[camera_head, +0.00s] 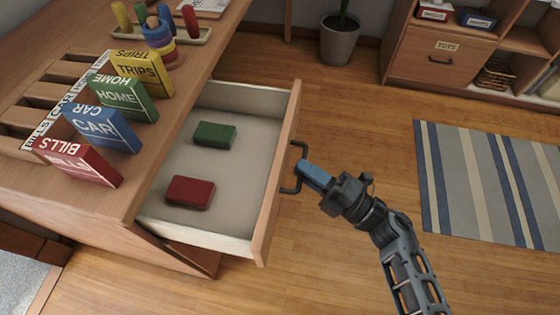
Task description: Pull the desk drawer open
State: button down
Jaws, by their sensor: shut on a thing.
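The desk drawer (281,170) stands pulled well out from the wooden desk (185,115), with its inside in full view. A green block (214,134) and a red block (190,192) lie on its pale floor. A dark bar handle (301,150) is on the drawer's front face. My gripper (302,171) reaches in from the lower right, its blue fingers shut on the handle. The fingers hide the middle of the handle.
Boxes labelled BILLS (78,163), CAR (102,127), HOME (123,99) and TRIPS (141,72) stand along the desk edge. A grey plant pot (339,42) and a cabinet (440,58) stand behind. A striped rug (490,185) lies right; wooden floor around my arm is clear.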

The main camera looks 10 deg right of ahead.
jog(key=s+d, duration=0.2)
jog(key=d, duration=0.4)
jog(key=shift+s+d, duration=0.25)
jog(key=shift+d, duration=0.1)
jog(key=c, duration=1.2)
grip_release()
jog(key=shift+v, duration=3.9)
